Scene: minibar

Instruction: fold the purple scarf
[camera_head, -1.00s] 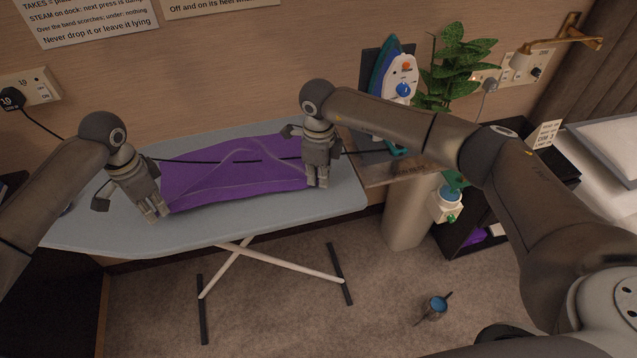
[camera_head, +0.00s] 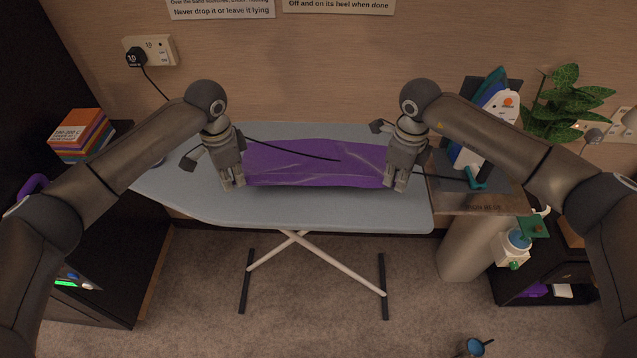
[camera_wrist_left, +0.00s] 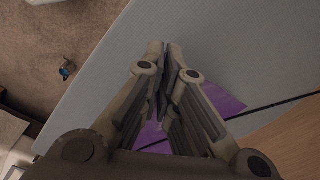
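The purple scarf (camera_head: 315,165) lies as a long, low, slightly wrinkled band across the ironing board (camera_head: 330,208). My left gripper (camera_head: 233,186) points down at the scarf's left end, its fingers close together. In the left wrist view the fingers of my left gripper (camera_wrist_left: 167,48) nearly meet, with the scarf (camera_wrist_left: 222,100) on both sides of them. My right gripper (camera_head: 395,188) points down at the scarf's right end, its fingers also close together. Both appear shut on the scarf's near corners, though the cloth between the fingertips is hidden.
A dark cable (camera_head: 300,151) crosses above the scarf. The iron (camera_head: 490,125) stands on its rest right of the board, with a plant (camera_head: 562,105) behind. The board's near strip is clear.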

